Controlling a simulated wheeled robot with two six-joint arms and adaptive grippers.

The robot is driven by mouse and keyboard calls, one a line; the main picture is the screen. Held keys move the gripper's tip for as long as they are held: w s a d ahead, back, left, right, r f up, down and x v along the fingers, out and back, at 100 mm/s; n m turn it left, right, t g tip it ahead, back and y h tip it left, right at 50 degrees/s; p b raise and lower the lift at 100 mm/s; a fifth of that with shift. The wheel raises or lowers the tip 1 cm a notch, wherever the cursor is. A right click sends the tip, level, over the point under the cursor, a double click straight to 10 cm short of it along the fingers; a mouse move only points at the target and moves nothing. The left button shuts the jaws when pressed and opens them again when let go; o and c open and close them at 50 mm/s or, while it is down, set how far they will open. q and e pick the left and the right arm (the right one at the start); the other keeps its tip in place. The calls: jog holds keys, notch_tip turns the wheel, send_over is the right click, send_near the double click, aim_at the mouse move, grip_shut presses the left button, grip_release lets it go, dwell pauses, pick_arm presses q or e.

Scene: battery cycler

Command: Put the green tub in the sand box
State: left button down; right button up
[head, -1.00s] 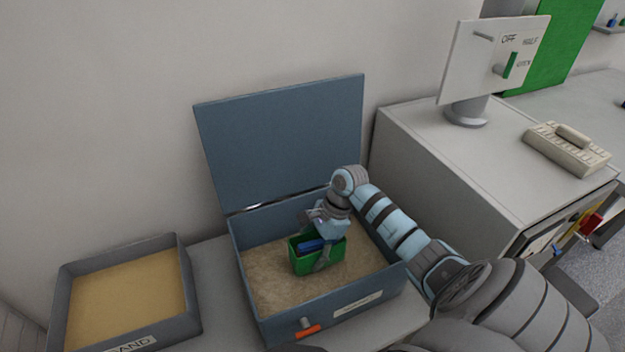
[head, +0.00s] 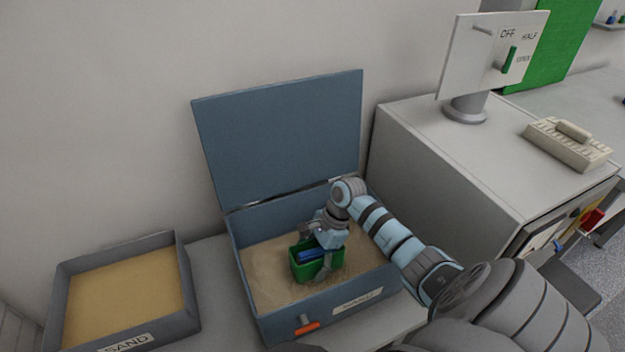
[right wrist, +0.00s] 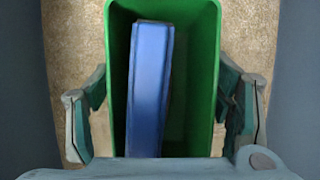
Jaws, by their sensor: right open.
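The green tub (head: 304,273) sits on the sand inside the blue-grey lidded sand box (head: 262,325), whose lid stands open at the back. A blue block (right wrist: 150,85) lies inside the tub. My right gripper (head: 325,262) is over the tub. In the right wrist view the open fingers of my right gripper (right wrist: 165,115) stand on both sides of the green tub (right wrist: 208,75), with small gaps to its walls. My left gripper does not show.
A grey open tray of yellow sand (head: 185,322), labelled SAND, stands at the left. A grey cabinet (head: 440,165) with a switch panel (head: 492,60) and a beige device (head: 567,145) is at the right. The box walls and raised lid (head: 280,140) surround my gripper.

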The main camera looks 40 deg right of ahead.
jog(key=shift+r, duration=0.15)
jog(key=p+v, duration=0.1)
jog(key=v, duration=1.1)
jog(key=shift+p, duration=0.4)
jog(key=shift+r, duration=0.1)
